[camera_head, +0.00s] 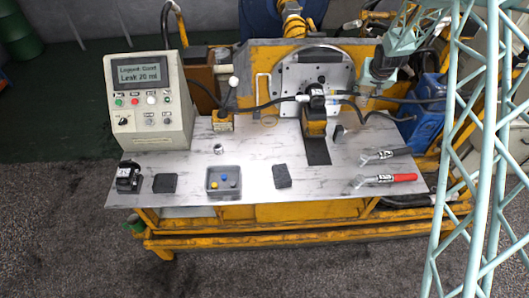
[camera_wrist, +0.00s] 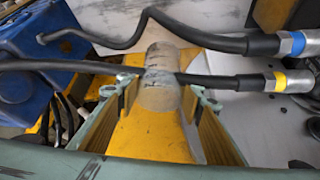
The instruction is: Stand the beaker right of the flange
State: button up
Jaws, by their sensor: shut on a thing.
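The beaker (camera_wrist: 161,90) is a pale, see-through cylinder between the two fingers of my gripper (camera_wrist: 160,98) in the wrist view. My gripper is shut on it. In the head view my gripper (camera_head: 367,86) hangs from the upper right, just right of the flange (camera_head: 291,77), a round grey plate on the yellow frame. The beaker is small and hard to make out there. A black hose crosses the beaker in the wrist view; I cannot tell whether they touch.
Two black hoses (camera_head: 404,99) run from the blue unit (camera_head: 428,106) to the flange's fittings. The metal table (camera_head: 258,160) holds a control box (camera_head: 152,102), a grey tray (camera_head: 223,181), and grey- and red-handled tools (camera_head: 388,180). The table's front middle has bare room.

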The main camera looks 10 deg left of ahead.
aim_at(360, 102)
jog(key=shift+f, duration=0.15)
dwell(0.3)
notch_tip(360, 102, down, 5)
jog(key=b, duration=0.4)
jog(key=shift+b, duration=0.35)
jog(key=shift+f+b, duration=0.3)
jog(key=shift+f, duration=0.15)
jog(key=shift+f+b, duration=0.95)
jog(key=shift+f, duration=0.95)
jog(key=shift+f, duration=0.1)
jog(key=o, duration=0.9)
